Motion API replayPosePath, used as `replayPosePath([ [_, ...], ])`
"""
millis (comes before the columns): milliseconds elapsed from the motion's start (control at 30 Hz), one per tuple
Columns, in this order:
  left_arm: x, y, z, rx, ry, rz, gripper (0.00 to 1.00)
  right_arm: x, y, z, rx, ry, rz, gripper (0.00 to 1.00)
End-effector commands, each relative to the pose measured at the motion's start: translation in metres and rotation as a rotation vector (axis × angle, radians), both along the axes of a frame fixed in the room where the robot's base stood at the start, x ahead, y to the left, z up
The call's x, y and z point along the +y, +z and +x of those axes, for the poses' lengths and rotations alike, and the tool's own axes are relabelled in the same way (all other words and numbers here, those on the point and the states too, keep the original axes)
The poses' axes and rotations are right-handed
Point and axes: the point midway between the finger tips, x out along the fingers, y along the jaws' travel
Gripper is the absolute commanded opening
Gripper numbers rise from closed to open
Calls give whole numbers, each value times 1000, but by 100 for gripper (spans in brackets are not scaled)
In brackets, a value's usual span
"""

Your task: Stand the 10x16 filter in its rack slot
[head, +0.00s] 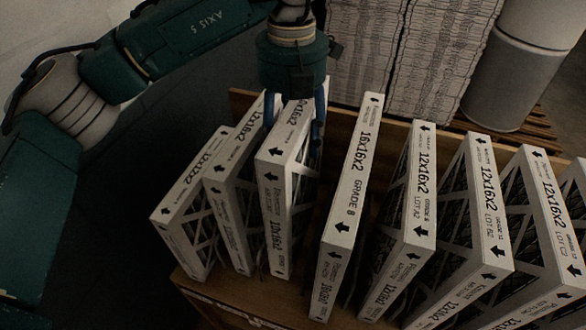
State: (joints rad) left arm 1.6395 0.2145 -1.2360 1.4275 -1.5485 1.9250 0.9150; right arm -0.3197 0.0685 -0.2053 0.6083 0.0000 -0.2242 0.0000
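The 10x16 filter (275,208), a white-framed panel marked 10x16x2, stands nearly upright in the row on the wooden rack (205,289). It is between the 12x16x2 filter (228,170) on its left and the 16x16x2 filter (347,195) on its right. My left gripper (296,122) comes down from above, with one blue finger along each side of the 10x16 filter's top. It appears shut on the filter. The filter's lower end and the slot under it are hidden, so I cannot tell how deep it sits. My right gripper is not in view.
A 12x12x2 filter (189,193) stands at the row's left end. Several more 12x16x2 filters (425,180) lean along the right. Tall stacks of pleated material (365,50) and a grey-white cylinder (520,65) stand behind. A gap separates the 10x16 and 16x16x2 filters.

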Motion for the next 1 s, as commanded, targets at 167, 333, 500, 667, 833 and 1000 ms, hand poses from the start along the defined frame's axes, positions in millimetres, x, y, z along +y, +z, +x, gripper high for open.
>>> replayPosePath([
  [167,0,-30,0,0,0,-1,4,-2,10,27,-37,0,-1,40],
  [333,0,-42,0,0,0,-1,4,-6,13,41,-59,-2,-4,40],
  [500,0,-63,-1,2,0,0,4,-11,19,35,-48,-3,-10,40],
  [667,0,-81,0,-1,1,-1,4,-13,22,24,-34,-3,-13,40],
  [833,0,-81,0,-2,0,-2,4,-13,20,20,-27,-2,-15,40],
  [1000,0,-83,0,-1,0,0,57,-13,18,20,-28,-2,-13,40],
])
